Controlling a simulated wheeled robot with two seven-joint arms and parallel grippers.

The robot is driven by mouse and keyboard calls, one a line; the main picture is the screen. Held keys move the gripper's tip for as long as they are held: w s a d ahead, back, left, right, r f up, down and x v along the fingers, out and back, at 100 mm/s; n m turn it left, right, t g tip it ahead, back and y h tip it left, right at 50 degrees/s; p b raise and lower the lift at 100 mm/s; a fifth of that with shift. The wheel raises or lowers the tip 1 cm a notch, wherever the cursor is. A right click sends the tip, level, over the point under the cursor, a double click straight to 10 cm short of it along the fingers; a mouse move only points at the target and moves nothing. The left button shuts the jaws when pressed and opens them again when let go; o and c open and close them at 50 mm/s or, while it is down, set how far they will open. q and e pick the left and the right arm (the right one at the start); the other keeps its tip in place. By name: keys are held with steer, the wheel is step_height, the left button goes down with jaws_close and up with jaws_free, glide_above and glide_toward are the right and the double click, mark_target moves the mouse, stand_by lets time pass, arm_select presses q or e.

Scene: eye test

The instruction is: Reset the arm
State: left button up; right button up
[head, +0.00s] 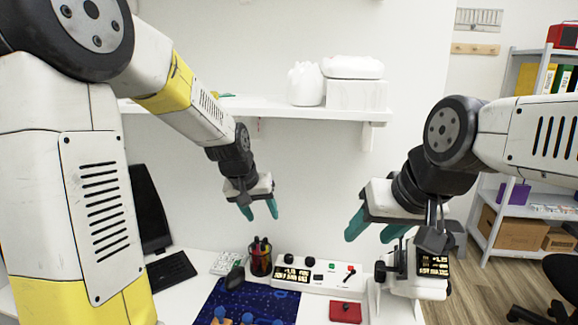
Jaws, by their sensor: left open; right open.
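My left arm comes in from the left, and my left gripper (259,211) hangs above the desk with its teal fingers pointing down, open and empty. My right arm comes in from the right, and my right gripper (374,232) is open, its teal fingers pointing down to the left. It is in front of the wall, above and beside a white device (418,285) with a dark display at the desk's right end. Nothing shows between the fingers of either gripper.
A white shelf (255,107) with a white vase (305,84) and box (357,95) is above the grippers. On the desk are a pen cup (260,258), a control panel (315,275), a red box (345,311), a blue mat (215,300), a keyboard (171,271) and a monitor (148,210).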

arm_select(q)
steer(key=s+a+r, duration=0.2)
steer(key=s+r, duration=0.1)
steer(key=s, duration=0.4)
steer(key=s+a+r+t, duration=0.1)
steer(key=s+a+r, duration=0.1)
steer(key=s, duration=0.6)
steer(key=s+a+r, duration=0.2)
steer(key=s+r, duration=0.2)
steer(key=s, duration=0.3)
steer(key=shift+s+a+r, duration=0.25)
steer(key=shift+s+a, duration=0.05)
steer(key=shift+a, duration=0.1)
steer(key=shift+w, duration=0.1)
stand_by(2.5)
